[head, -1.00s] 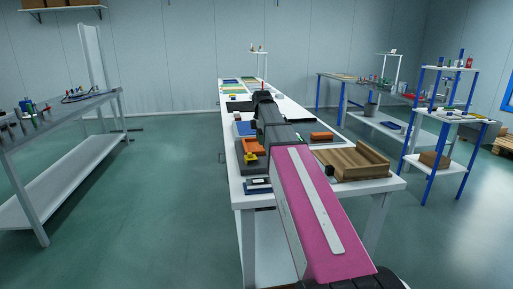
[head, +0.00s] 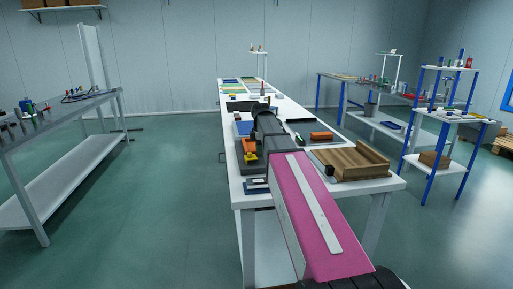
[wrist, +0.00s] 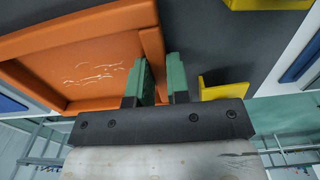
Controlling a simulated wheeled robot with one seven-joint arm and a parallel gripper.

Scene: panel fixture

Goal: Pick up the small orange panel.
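The small orange panel (wrist: 85,60) fills the left of the wrist view, a shallow tray-like piece with a raised rim and pale scribbled marks. In the head view an orange piece (head: 249,146) shows just left of my arm, on a dark grey fixture with yellow parts. My gripper (wrist: 160,78) has its two green-padded fingers close together, one on each side of the panel's near rim. Orange fills the narrow gap, and the fingers look shut on the rim. My arm hides the gripper in the head view.
Yellow blocks (wrist: 224,84) stand on the dark grey fixture (wrist: 205,45) close to the right finger. A wooden tray (head: 350,163) and another orange piece (head: 321,137) lie right of my arm on the white table (head: 290,106).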

